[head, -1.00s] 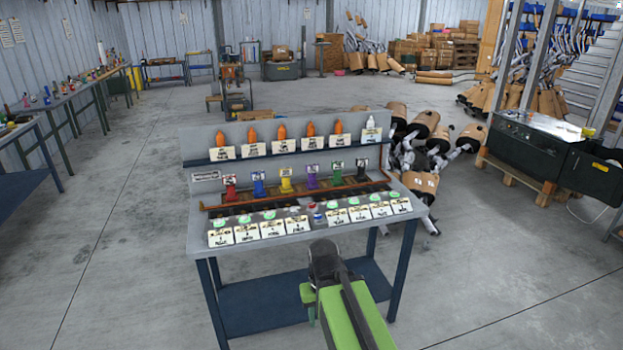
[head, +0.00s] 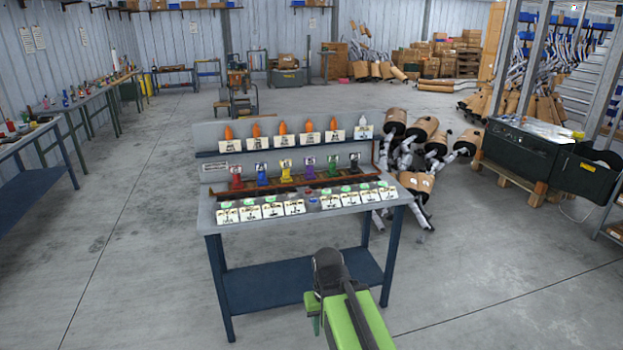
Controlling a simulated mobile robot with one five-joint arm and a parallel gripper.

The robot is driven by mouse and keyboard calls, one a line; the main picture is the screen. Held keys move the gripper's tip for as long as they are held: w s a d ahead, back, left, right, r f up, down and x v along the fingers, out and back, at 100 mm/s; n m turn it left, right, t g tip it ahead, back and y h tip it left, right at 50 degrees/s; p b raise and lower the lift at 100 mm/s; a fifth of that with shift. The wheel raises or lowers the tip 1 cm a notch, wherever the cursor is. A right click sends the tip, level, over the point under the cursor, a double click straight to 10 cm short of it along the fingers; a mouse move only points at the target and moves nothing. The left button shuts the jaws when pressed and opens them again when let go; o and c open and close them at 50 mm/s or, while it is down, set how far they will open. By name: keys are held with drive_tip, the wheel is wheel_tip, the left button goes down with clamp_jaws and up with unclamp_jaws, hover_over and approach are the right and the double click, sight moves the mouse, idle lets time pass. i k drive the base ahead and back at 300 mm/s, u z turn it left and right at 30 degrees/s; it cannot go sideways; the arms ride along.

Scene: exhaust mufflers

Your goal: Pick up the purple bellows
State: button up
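The purple bellows (head: 309,172) is a small upright piece in the middle row on the workbench (head: 290,216). It stands between a yellow bellows (head: 285,171) and a green bellows (head: 332,168), with a small label card at its top. My green and dark arm (head: 350,315) reaches up from the bottom of the head view, in front of the bench and well short of the bellows. My gripper's fingers cannot be made out; nothing of mine touches the bellows.
Red (head: 236,182), blue (head: 262,178) and black (head: 354,163) bellows share the row. Orange nozzle-like pieces (head: 281,133) stand on the shelf behind; white cards with green buttons line the front. Mufflers (head: 415,180) are piled right of the bench. The floor left is clear.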

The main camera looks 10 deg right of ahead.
sight(309, 162)
drive_tip(key=u, duration=0.4)
drive_tip(key=i, duration=0.75)
drive_tip(key=u, duration=0.5)
drive_tip(key=i, duration=1.05)
drive_tip(key=z, duration=0.05)
